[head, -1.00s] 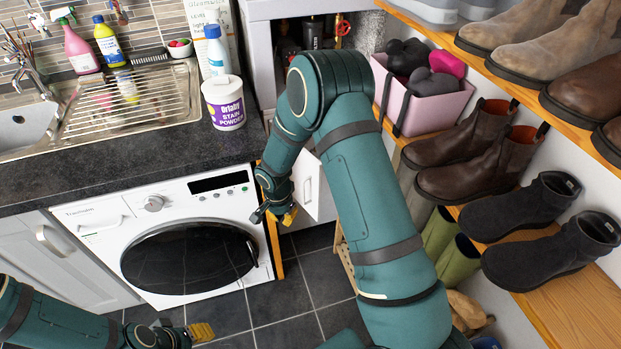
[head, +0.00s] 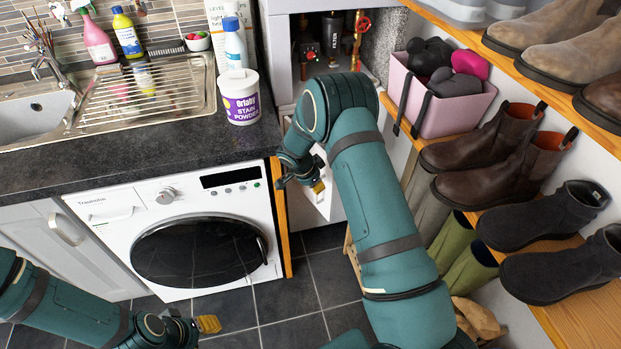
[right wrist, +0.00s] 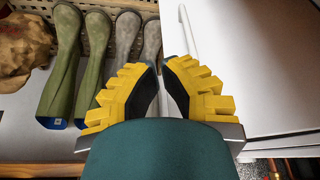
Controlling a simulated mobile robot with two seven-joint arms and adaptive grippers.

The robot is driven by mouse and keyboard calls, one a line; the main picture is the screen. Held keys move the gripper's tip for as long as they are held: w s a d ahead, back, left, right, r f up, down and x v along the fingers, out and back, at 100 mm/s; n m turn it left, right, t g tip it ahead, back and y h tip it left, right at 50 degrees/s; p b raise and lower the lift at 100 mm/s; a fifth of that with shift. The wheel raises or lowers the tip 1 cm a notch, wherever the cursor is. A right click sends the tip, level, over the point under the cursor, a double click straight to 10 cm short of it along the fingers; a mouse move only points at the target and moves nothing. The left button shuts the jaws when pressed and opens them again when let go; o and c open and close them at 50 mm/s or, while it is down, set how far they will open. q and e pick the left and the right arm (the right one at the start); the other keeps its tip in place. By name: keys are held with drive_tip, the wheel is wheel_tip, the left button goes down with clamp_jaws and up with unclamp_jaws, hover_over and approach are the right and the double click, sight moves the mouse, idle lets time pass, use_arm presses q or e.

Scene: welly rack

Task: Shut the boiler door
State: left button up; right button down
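The boiler door is a white panel (head: 333,210) below and in front of the boiler cabinet (head: 278,50), partly hidden by my right arm. The boiler's pipes and red valve (head: 363,22) show, so the door stands open. In the right wrist view the white door (right wrist: 240,70) fills the right side, with a slim handle (right wrist: 187,30) near its left edge. My right gripper (head: 318,186) is by the door. Its fingertips (right wrist: 160,66) are nearly together with nothing between them; contact with the door is unclear. My left gripper (head: 209,324) looks shut and empty, low before the washing machine.
The washing machine (head: 190,195) and dark worktop (head: 130,160) stand left, with a stain powder tub (head: 239,98) near the worktop edge. The boot rack (head: 560,300) and pink box (head: 450,112) are close on the right. Green wellies (head: 455,240) stand beneath. Floor tiles between are clear.

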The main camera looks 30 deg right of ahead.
sight(326, 181)
drive_tip(key=shift+w+d+f, duration=0.15)
drive_tip(key=shift+d, duration=0.9)
drive_tip(key=shift+w+d+f, duration=0.1)
drive_tip(key=shift+d+f, duration=0.05)
drive_tip(key=shift+d, duration=0.9)
